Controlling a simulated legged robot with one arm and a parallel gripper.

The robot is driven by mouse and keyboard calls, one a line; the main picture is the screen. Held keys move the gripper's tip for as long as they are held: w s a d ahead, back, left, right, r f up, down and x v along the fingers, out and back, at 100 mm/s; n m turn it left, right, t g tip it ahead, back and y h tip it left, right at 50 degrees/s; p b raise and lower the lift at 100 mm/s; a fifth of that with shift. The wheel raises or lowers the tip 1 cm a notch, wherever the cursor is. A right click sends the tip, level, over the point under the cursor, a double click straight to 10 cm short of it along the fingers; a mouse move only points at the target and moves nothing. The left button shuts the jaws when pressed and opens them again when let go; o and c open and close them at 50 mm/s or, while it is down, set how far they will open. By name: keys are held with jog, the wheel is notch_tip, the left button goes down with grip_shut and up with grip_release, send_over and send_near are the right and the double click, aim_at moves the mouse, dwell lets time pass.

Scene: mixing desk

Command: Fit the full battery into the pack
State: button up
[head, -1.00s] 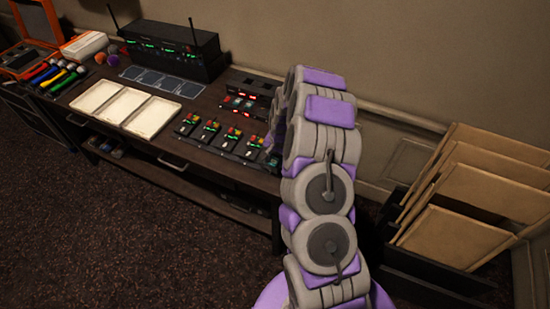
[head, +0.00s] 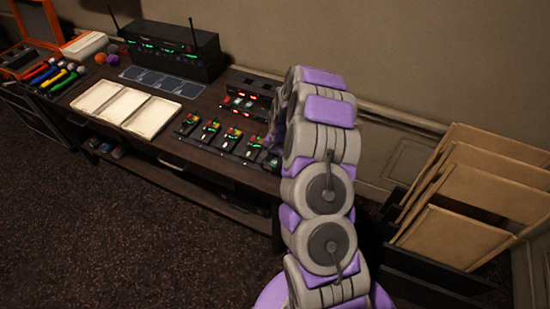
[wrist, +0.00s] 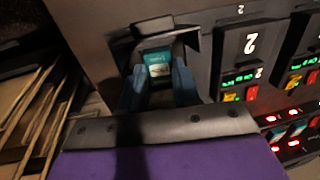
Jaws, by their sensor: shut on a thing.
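My gripper (wrist: 158,88) is shut on a teal battery (wrist: 158,64) in the wrist view, one dark finger on each side of it. The battery's far end lies at the opening of a dark pack (wrist: 190,38), under its overhanging edge. I cannot tell how deep it sits. In the head view my arm hides most of the gripper and this pack. Several black packs with green displays (head: 210,132) stand in a row at the desk's right end; a pack marked 2 (wrist: 248,50) is right of my gripper in the wrist view.
A charger with red lights (head: 248,103) sits behind the packs. White trays (head: 124,107) and a black receiver with antennas (head: 172,50) stand further left on the desk. Brown panels in a dark rack (head: 470,200) stand right of my arm.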

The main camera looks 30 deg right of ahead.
jog(key=shift+r, duration=0.1)
jog(key=shift+c, duration=0.3)
jog(key=shift+r+p, duration=1.15)
jog(key=shift+r, duration=1.25)
jog(key=shift+w+a+r+b, duration=0.1)
jog(key=shift+w+r+b, duration=0.1)
jog(key=shift+r+b, duration=0.25)
jog(key=shift+r+g+h, duration=0.4)
jog(key=shift+r+g, duration=0.1)
jog(key=shift+r, duration=0.05)
jog(key=shift+f+b, duration=1)
jog(key=shift+f, duration=2.1)
jog(key=shift+r+p, duration=0.15)
jog(key=shift+p, duration=0.45)
